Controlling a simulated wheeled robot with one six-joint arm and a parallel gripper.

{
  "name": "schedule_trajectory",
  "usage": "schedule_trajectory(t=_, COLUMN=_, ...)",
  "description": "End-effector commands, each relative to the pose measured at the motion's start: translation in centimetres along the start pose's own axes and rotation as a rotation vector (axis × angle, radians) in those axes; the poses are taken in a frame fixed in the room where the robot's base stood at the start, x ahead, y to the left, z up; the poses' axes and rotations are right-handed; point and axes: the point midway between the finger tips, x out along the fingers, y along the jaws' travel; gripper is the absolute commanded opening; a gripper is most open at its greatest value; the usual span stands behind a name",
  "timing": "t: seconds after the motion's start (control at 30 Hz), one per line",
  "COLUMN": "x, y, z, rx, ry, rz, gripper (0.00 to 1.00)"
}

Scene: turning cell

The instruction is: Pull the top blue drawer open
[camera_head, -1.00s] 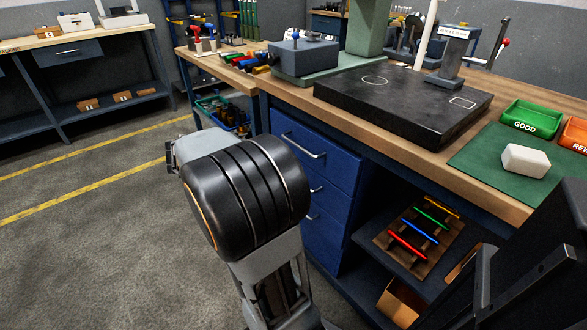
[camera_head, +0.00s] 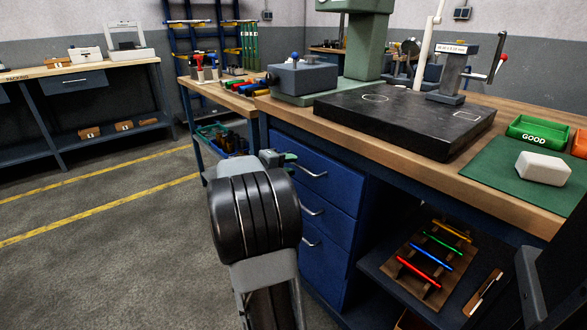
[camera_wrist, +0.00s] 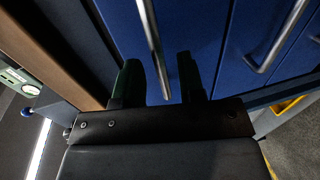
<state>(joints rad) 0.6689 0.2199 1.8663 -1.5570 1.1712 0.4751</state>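The top blue drawer (camera_head: 328,178) is closed in the workbench's blue cabinet. Its silver bar handle (camera_head: 310,171) shows to the right of my gripper (camera_head: 278,158) in the head view. In the wrist view, my gripper (camera_wrist: 158,62) has its two dark fingers apart, with the top drawer's handle (camera_wrist: 150,40) in the gap between them, closer to the left finger. I cannot tell whether a finger touches it or how deep the bar sits. The blue drawer front (camera_wrist: 200,30) lies just beyond the fingertips.
Lower drawers have handles at the middle (camera_head: 312,211) and bottom (camera_head: 310,243); the middle handle also shows in the wrist view (camera_wrist: 278,38). The wooden benchtop (camera_head: 400,145) overhangs above. An open shelf (camera_head: 375,268) is at the right. Floor at the left (camera_head: 110,255) is clear.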

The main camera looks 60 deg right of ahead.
Motion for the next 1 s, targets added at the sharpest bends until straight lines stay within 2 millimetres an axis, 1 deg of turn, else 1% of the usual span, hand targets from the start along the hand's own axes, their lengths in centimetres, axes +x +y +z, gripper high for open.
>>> schedule_trajectory(t=0.03, x=0.7, y=-0.1, z=0.0, rx=0.001, ry=-0.001, rz=0.0, gripper=0.36)
schedule_trajectory(t=0.1, x=1.3, y=-0.1, z=0.0, rx=0.0, ry=-0.001, rz=0.001, gripper=0.36)
schedule_trajectory(t=0.2, x=1.9, y=0.0, z=0.0, rx=0.0, ry=0.0, rz=0.001, gripper=0.36)
schedule_trajectory(t=0.37, x=2.3, y=0.0, z=0.0, rx=0.0, ry=0.001, rz=0.0, gripper=0.36)
schedule_trajectory(t=0.6, x=2.4, y=0.0, z=0.0, rx=0.0, ry=0.001, rz=0.0, gripper=0.36)
schedule_trajectory(t=0.67, x=2.4, y=0.0, z=0.0, rx=0.0, ry=0.001, rz=0.0, gripper=0.32)
schedule_trajectory(t=1.0, x=2.3, y=0.0, z=0.0, rx=0.0, ry=0.001, rz=0.0, gripper=0.0)
